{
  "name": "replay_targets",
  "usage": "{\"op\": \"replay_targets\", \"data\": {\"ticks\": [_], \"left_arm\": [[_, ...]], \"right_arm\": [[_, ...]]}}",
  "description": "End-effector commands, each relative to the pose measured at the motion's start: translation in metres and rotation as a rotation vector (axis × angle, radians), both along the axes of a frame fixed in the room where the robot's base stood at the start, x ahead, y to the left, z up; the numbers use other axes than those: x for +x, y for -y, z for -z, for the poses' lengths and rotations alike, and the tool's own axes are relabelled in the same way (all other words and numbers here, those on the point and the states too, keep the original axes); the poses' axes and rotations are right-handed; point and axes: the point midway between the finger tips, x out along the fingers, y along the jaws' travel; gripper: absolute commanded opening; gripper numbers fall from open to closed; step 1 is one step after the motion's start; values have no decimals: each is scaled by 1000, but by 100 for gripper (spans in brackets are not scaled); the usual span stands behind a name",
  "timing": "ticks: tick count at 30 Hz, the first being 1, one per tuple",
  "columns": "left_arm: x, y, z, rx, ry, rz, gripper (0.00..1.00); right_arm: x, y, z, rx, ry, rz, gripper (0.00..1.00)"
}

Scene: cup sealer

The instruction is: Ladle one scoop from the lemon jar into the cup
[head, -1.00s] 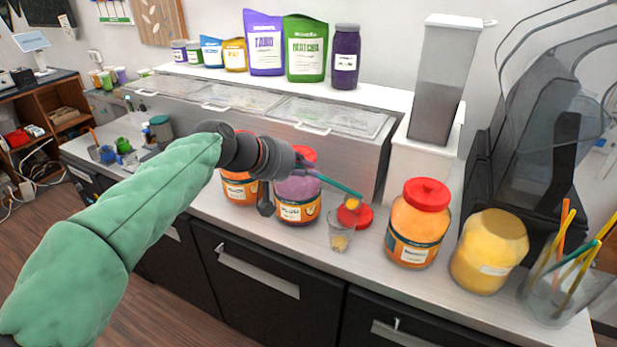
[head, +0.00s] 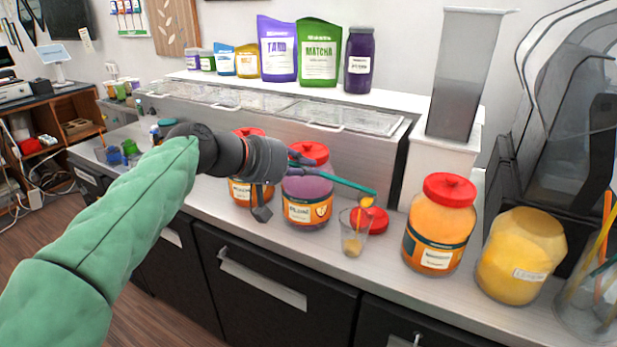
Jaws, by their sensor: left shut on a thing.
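My left gripper (head: 300,168) is shut on the teal-handled ladle (head: 340,184), which points right and slightly down. The ladle's yellow-coloured scoop (head: 367,202) hangs just above the right side of the clear cup's rim. The clear cup (head: 350,225) stands upright on the counter with a little yellow stuff at its bottom. The yellow jar (head: 522,262), which looks like the lemon jar, stands without a red lid at the right. A loose red lid (head: 372,222) lies on the counter just behind the cup. My right gripper is out of view.
A red-lidded orange jar (head: 440,215) stands between the cup and the yellow jar. Other red-lidded jars, one purple (head: 307,190), stand beneath and behind my left gripper. A glass of coloured sticks (head: 590,300) is at far right. The counter's front edge (head: 320,252) is close to the cup.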

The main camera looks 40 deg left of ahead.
Motion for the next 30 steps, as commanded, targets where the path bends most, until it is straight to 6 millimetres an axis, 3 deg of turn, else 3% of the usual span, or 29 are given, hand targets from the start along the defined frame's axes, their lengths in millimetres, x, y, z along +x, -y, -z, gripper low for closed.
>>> {"op": "replay_targets", "data": {"ticks": [1, 13, 30], "left_arm": [[-2, -1, 6, -1, 9, -1, 0], [-22, -9, 29, -45, 123, -6, 0], [-45, -16, 76, -129, 335, 1, 0]], "right_arm": [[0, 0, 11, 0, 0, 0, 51], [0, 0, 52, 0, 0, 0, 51], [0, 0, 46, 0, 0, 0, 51]]}}
